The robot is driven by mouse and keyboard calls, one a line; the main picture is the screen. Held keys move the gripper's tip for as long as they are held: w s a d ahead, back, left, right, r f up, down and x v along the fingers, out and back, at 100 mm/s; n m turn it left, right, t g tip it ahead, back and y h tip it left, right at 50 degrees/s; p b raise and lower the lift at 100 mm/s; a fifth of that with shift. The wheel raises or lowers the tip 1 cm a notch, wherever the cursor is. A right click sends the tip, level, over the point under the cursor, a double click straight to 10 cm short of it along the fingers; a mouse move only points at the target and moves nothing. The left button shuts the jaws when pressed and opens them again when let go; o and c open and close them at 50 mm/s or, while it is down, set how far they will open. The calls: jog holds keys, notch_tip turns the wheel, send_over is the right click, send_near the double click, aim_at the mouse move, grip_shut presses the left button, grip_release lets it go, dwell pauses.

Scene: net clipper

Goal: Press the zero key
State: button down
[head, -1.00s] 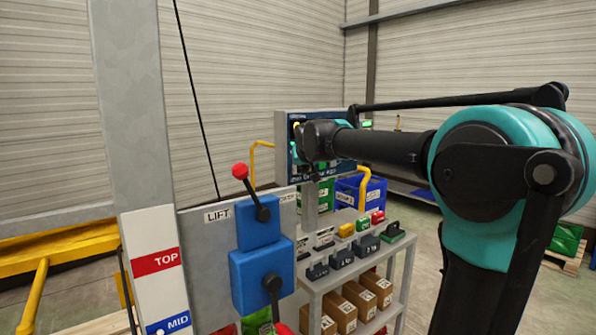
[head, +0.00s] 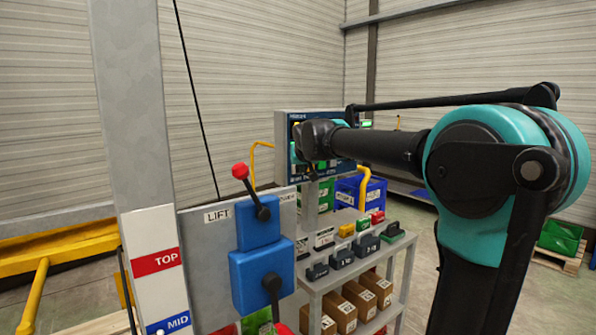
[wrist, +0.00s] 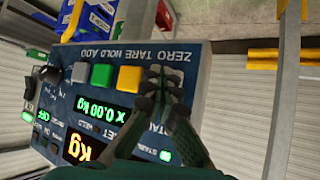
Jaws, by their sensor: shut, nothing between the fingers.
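The scale's dark blue control panel (head: 345,168) stands on a post behind the small bench in the head view. In the wrist view the panel (wrist: 190,90) appears upside down, with the lettering ZERO TARE HOLD ADD. A yellow key (wrist: 130,79), a green key (wrist: 102,75) and a pale grey key (wrist: 81,72) show in a row. My gripper (wrist: 164,80) is shut and empty, its fingertips over the spot by the ZERO lettering. The head view shows my gripper (head: 303,146) in front of the panel's left part.
A black knob (wrist: 53,75) is on the panel beside the pale grey key. Lit displays (wrist: 96,108) lie close to the fingers. A bench (head: 318,283) with black weights (head: 342,258) stands below. A lift lever box (head: 262,280) is at the front left.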

dwell(0.3)
jog(key=shift+s+d, duration=0.5)
jog(key=shift+s, duration=0.2)
jog(key=shift+s+d, duration=0.75)
jog(key=shift+s, duration=0.25)
jog(key=shift+s+d, duration=0.7)
jog(key=shift+s, duration=0.3)
jog(key=s+d+f+g, duration=0.2)
jog(key=s+d+f, duration=0.2)
jog(key=s+f, duration=0.7)
jog(key=s+d+f+g, duration=0.2)
jog(key=s+d+f, duration=0.2)
jog(key=s+f, duration=0.7)
jog(key=s+d+f+m+g+h, duration=0.1)
jog(key=s+d+f, duration=0.3)
jog(key=s+f, duration=0.7)
notch_tip(320, 180, down, 5)
jog(key=shift+d+g, duration=0.25)
jog(key=shift+g, duration=0.55)
